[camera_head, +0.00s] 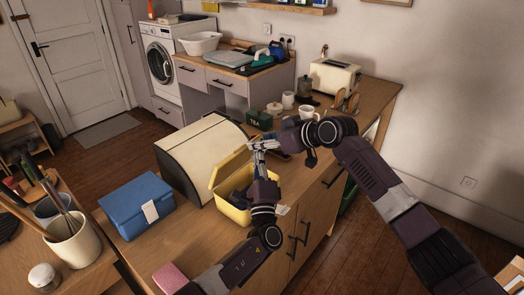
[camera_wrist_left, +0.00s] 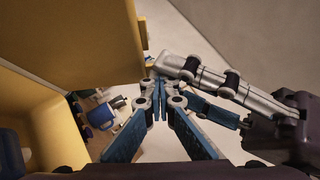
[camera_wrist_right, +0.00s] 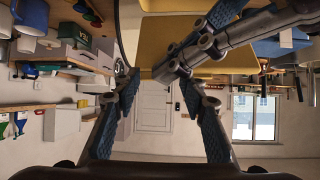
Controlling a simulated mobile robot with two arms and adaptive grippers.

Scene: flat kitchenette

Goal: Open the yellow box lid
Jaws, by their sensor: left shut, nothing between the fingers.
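The lid fills the upper left of the left wrist view (camera_wrist_left: 85,40) and shows in the right wrist view (camera_wrist_right: 165,50). My left gripper (camera_wrist_left: 163,88) is shut and empty, close beside the lid; in the head view it (camera_head: 262,160) is over the box's right side. My right gripper (camera_wrist_right: 165,90) has its fingers apart with nothing between them; in the head view it (camera_head: 264,144) is beside my left gripper. The two grippers overlap there, and contact is unclear.
A cream bread bin (camera_head: 190,160) stands right behind the yellow box. A blue box (camera_head: 135,205) is to its left. A tea tin (camera_head: 259,120), mugs and a toaster (camera_head: 335,77) stand farther back. The counter in front of the blue box is mostly clear.

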